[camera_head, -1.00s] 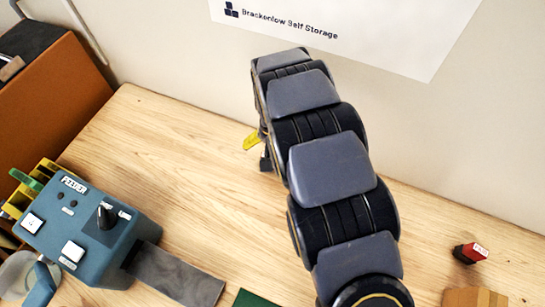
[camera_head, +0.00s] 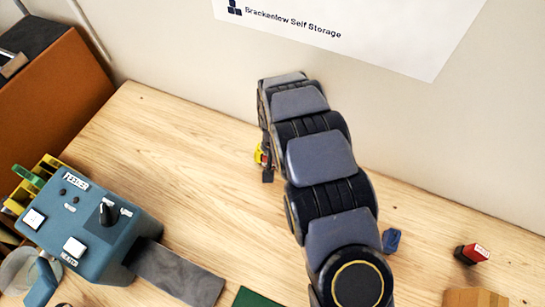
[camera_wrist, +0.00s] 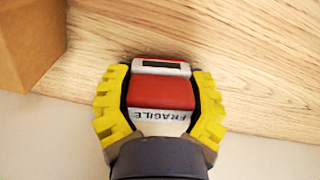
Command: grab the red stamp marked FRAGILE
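A red stamp (camera_wrist: 162,93) with a white label reading FRAGILE sits between the yellow fingers of my gripper (camera_wrist: 160,98) in the wrist view. The label reads upside down there. The fingers close in on both sides, with their dark inner faces against the stamp. In the head view my gripper (camera_head: 263,160) is low by the wall, partly behind my arm, with a bit of red showing.
A blue object (camera_head: 391,240) lies right of my arm. A cardboard piece (camera_head: 474,297) is at the lower right. The blue-grey feeder box (camera_head: 87,232) stands at left by an orange-brown box (camera_head: 50,95). A brown box (camera_wrist: 27,40) is near my gripper. The wall rises close behind.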

